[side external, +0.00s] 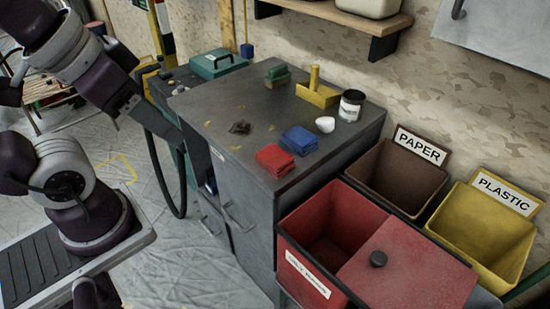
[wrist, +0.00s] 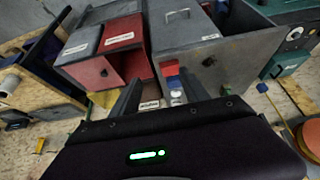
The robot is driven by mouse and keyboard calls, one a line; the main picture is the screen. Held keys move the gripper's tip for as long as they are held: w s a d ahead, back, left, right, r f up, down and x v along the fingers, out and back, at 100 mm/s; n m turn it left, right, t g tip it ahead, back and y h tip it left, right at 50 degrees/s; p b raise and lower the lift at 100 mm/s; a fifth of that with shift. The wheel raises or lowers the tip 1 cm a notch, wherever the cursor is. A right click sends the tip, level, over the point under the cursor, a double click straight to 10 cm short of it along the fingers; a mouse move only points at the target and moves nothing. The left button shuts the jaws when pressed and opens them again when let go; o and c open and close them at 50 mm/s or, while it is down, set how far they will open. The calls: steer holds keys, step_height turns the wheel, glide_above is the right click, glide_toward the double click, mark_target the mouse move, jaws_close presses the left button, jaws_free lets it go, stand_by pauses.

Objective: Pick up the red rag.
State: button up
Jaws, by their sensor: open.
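The red rag (side external: 274,160) lies folded on the front of the grey cabinet top (side external: 215,110). A folded blue rag (side external: 300,140) lies just behind it to the right. In the wrist view the red rag (wrist: 171,68) shows small between my fingers, with the blue rag (wrist: 174,82) below it. My gripper (wrist: 160,78) is open and empty, apart from both rags. In the side view my arm comes in from the upper left, with its end left of the cabinet; the fingertips are hard to make out there.
A yellow dustpan-like piece (side external: 318,95), a dark can (side external: 351,106), a white cup (side external: 325,125), a green block (side external: 277,75) and a dark crumpled lump (side external: 240,128) are on the cabinet. Red (side external: 337,205), brown (side external: 372,163) and yellow (side external: 470,225) bins stand right.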

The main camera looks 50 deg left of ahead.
steer(key=shift+o, duration=0.5)
steer(key=o, duration=0.5)
steer(key=n+g, duration=0.6)
steer(key=n, duration=1.2)
glide_above(275, 156)
steer(key=f, duration=1.7)
steer(key=shift+w+d+f, duration=0.25)
steer(key=shift+w+f, duration=0.1)
steer(key=shift+w, duration=0.05)
steer(key=f, duration=0.7)
steer(key=shift+s+a, duration=0.3)
steer(key=shift+s, duration=0.05)
